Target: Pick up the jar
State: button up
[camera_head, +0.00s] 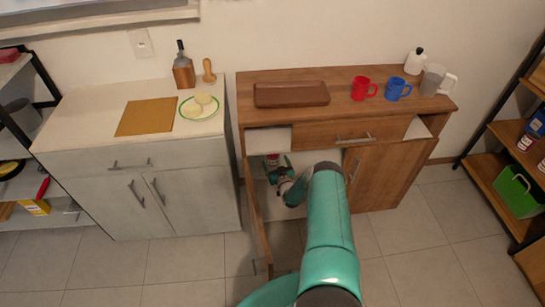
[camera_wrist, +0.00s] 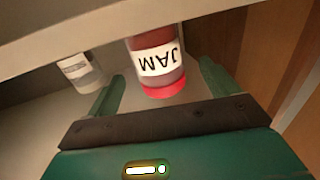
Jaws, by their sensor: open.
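A jar with a white label reading JAM, red contents and a red lid (camera_wrist: 160,65) shows in the wrist view, upside down in that picture. My gripper (camera_wrist: 160,85) is open, with one green finger to each side of the jar. I cannot tell whether either finger touches it. In the head view my gripper (camera_head: 275,172) is inside the open left part of the wooden cabinet (camera_head: 390,170). A small red spot of the jar (camera_head: 272,158) shows there beside the fingers; most of it is hidden.
A clear jar with a pale label (camera_wrist: 80,70) stands left of the jam jar in the wrist view. The cabinet door (camera_head: 258,215) stands open left of my arm. A wooden wall is close on the right in the wrist view.

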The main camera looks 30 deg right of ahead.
jog(key=shift+x, duration=2.6)
jog(key=shift+d, duration=0.15)
jog(key=c, duration=1.3)
jog(key=shift+o, duration=0.2)
jog(key=shift+r, duration=0.15)
jog(key=shift+r, duration=0.55)
notch_tip(320, 180, up, 3)
jog(key=shift+f, duration=0.25)
jog(key=v, duration=1.8)
jog(key=shift+f, duration=0.25)
